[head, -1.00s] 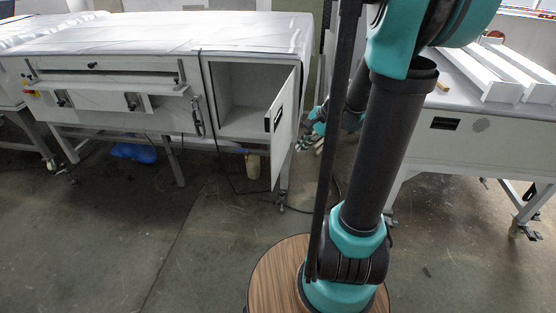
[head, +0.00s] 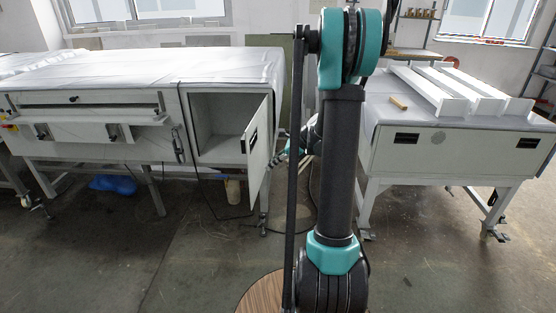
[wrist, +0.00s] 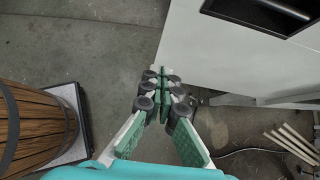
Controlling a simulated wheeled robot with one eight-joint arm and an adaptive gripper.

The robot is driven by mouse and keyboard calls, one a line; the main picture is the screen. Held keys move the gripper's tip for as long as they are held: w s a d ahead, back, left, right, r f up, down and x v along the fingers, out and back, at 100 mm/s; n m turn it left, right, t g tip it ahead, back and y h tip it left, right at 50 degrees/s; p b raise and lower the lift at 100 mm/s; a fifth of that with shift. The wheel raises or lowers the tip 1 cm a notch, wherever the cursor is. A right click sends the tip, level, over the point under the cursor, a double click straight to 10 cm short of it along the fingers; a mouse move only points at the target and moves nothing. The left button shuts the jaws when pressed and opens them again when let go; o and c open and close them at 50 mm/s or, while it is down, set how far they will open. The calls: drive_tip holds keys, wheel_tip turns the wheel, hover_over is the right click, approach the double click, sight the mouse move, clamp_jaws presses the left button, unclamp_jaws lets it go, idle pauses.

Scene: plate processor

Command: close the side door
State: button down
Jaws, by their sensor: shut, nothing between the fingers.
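The side door (head: 258,148) is a white panel with a dark handle. It stands open on the right of the white cabinet, swung outward, and the empty compartment (head: 220,122) behind it is visible. My gripper (head: 279,160) is just right of the door, on its outer side, small and partly hidden by my arm in the head view. In the wrist view my gripper (wrist: 163,92) is shut and empty, its fingers together near the corner of a white panel with a black handle, apparently the door (wrist: 245,55). I cannot tell whether they touch.
A second white table (head: 440,150) with long white profiles on top stands to the right. Thin white rods (wrist: 290,145) lie on the floor. A blue bag (head: 113,184) lies under the cabinet. The floor (head: 190,260) before the cabinet is largely clear.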

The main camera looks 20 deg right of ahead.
sight(249, 172)
drive_tip(key=a, duration=0.1)
drive_tip(key=w+a+f, duration=0.1)
drive_tip(key=a, duration=0.1)
drive_tip(key=w+a+f, duration=0.1)
drive_tip(key=shift+a+f, duration=0.1)
drive_tip(key=shift+a, duration=0.15)
drive_tip(key=shift+w+a, duration=0.3)
drive_tip(key=shift+a, duration=0.25)
